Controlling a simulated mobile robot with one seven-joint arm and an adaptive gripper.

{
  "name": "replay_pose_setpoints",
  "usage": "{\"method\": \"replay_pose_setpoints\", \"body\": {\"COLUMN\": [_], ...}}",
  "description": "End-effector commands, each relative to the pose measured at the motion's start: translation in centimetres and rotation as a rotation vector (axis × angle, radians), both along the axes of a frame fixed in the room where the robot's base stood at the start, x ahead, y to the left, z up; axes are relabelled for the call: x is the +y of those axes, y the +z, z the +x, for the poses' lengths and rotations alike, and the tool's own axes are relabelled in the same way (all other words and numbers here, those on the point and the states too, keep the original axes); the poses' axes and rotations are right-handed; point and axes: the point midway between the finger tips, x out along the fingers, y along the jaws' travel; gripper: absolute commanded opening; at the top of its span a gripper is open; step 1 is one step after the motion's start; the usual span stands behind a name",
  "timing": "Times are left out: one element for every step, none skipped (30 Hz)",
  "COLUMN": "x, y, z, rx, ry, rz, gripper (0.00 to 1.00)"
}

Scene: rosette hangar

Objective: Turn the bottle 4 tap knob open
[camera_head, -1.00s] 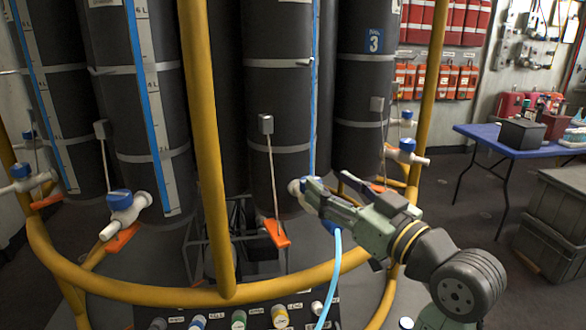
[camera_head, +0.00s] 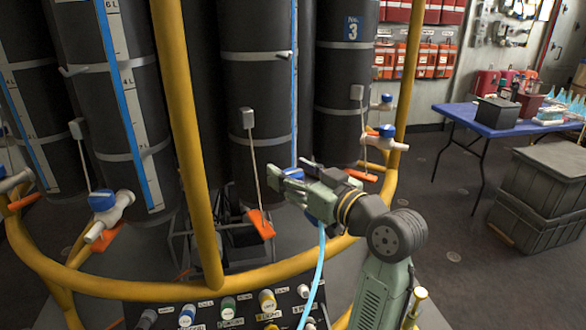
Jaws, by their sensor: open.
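My gripper (camera_head: 280,178) is open and reaches left over the yellow rail, low in front of the middle dark bottle (camera_head: 257,100). A blue tap knob (camera_head: 293,173) shows at its fingers; I cannot tell whether they touch it. My arm hides most of that tap. No number 4 is readable on any bottle. One bottle at the right (camera_head: 343,75) bears a blue label with a 3. Other white taps with blue knobs stand at the lower left (camera_head: 103,201) and at the right (camera_head: 386,131).
Yellow rails (camera_head: 185,130) run upright and curve round the bottles. A light-blue hose (camera_head: 313,275) hangs below my gripper. A panel of labelled knobs (camera_head: 220,315) lies at the front. A blue table (camera_head: 470,118) and grey crates (camera_head: 548,190) stand at the right, with open floor before them.

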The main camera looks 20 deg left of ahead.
Motion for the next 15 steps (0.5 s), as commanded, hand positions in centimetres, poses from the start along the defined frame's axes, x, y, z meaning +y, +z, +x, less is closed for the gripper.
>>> {"method": "replay_pose_setpoints", "body": {"x": [0.07,0.07,0.07,0.07,0.06,0.06,0.06,0.06,0.06,0.05,0.06,0.06,0.06,0.05,0.05], "y": [-0.02,-0.03,-0.04,-0.04,-0.04,-0.04,-0.04,-0.04,-0.03,-0.03,-0.03,-0.03,-0.02,-0.02,-0.02], "z": [0.04,0.04,0.04,0.04,0.03,0.03,0.03,0.03,0.02,0.03,0.02,0.02,0.02,0.02,0.02], "rx": [0.000,0.000,0.000,0.000,0.000,0.000,0.000,0.000,0.000,0.000,0.000,0.000,0.000,0.000,0.000], "ry": [0.000,0.000,0.000,0.000,0.000,0.000,0.000,0.000,0.000,0.000,0.000,0.000,0.000,0.000,0.000], "rz": [0.000,0.000,0.000,0.000,0.000,0.000,0.000,0.000,0.000,0.000,0.000,0.000,0.000,0.000,0.000], "gripper": [0.56,0.56,0.56,0.56,0.56,0.56,0.55,0.53,0.51,0.49,0.47,0.44,0.42,0.40,0.37]}}
